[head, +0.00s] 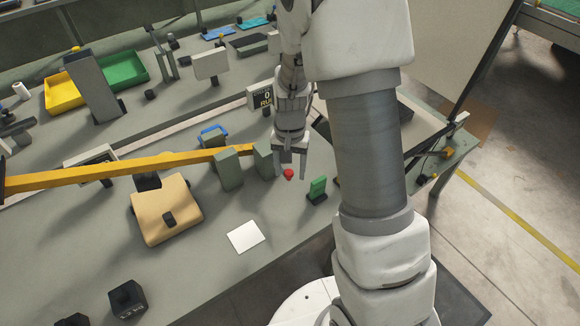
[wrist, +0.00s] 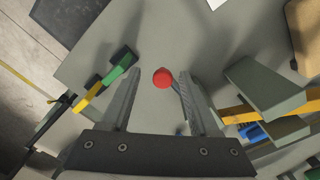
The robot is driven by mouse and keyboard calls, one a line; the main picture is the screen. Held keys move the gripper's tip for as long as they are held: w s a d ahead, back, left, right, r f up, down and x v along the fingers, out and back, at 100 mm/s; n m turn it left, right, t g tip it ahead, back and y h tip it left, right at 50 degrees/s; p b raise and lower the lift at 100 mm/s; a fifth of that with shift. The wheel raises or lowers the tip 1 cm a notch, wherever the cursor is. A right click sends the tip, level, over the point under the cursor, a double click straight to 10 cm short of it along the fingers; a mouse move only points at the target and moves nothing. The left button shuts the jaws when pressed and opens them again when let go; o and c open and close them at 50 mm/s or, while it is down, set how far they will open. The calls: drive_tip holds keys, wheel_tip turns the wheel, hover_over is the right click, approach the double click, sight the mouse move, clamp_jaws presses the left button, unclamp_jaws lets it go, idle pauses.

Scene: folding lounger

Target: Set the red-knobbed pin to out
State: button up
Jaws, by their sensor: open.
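The red knob of the pin (head: 289,174) shows in the head view just right of two grey-green upright blocks (head: 264,160). In the wrist view the red knob (wrist: 163,78) lies between my fingers, nearer the right one, with a thin dark stem running down behind that finger. My gripper (head: 289,172) is open and points down at the knob. The fingers (wrist: 160,85) are apart on both sides of it; I cannot tell whether either touches it. The rest of the pin is hidden.
A yellow bar (head: 130,170) runs left from the blocks. A green upright piece (head: 317,190) on a dark base stands close right of my gripper. A tan block (head: 166,210) and a white card (head: 245,236) lie nearer the front. The bench around the card is clear.

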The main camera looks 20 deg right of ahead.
wheel_tip(320, 180, up, 17)
drive_tip(key=p, duration=0.1)
drive_tip(key=shift+r, duration=0.2)
idle(0.5)
drive_tip(key=s+r+n+t, duration=0.2)
drive_tip(key=s+r, duration=0.2)
drive_tip(key=s, duration=0.5)
drive_tip(key=s+r+n+t, duration=0.3)
drive_tip(key=s+r, duration=0.2)
drive_tip(key=s, duration=0.4)
drive_tip(key=shift+a+r+t, duration=0.15)
drive_tip(key=shift+a+t, duration=0.15)
drive_tip(key=shift+a, duration=0.1)
